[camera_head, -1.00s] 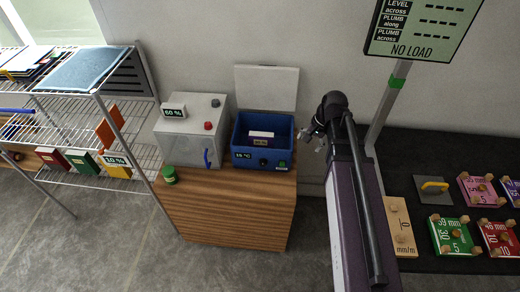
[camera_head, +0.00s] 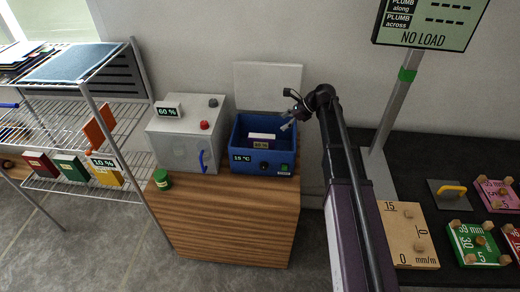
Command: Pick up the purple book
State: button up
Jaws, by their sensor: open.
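The purple book (camera_head: 262,145) is inside the blue box (camera_head: 242,171) on the wooden cabinet. Its pale page edge faces up, and a small label shows on its near side. The box's lid stands open behind it, and its front panel reads 15 °C. My gripper (camera_head: 290,119) is open and empty. It is above the right rim of the box, up and to the right of the book, and apart from it. The lower part of the book is hidden by the box's front wall.
A grey box (camera_head: 183,148) reading 60 % stands left of the blue box, with a green jar (camera_head: 161,179) in front. A wire rack (camera_head: 60,190) holds several books at the left. A display post (camera_head: 392,115) and a dark table with coloured blocks are at the right.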

aim_at(262, 136)
jog(key=shift+f, duration=0.15)
jog(key=b+x, duration=0.5)
jog(key=x, duration=0.1)
jog(key=shift+a+f, duration=0.2)
jog(key=shift+f, duration=0.05)
jog(key=shift+b+x, duration=0.5)
jog(key=shift+x, duration=0.35)
jog(key=shift+a, duration=0.15)
jog(key=shift+b+x, duration=1.8)
jog(key=shift+x, duration=0.7)
jog(key=shift+s+a+r, duration=0.1)
grip_shut()
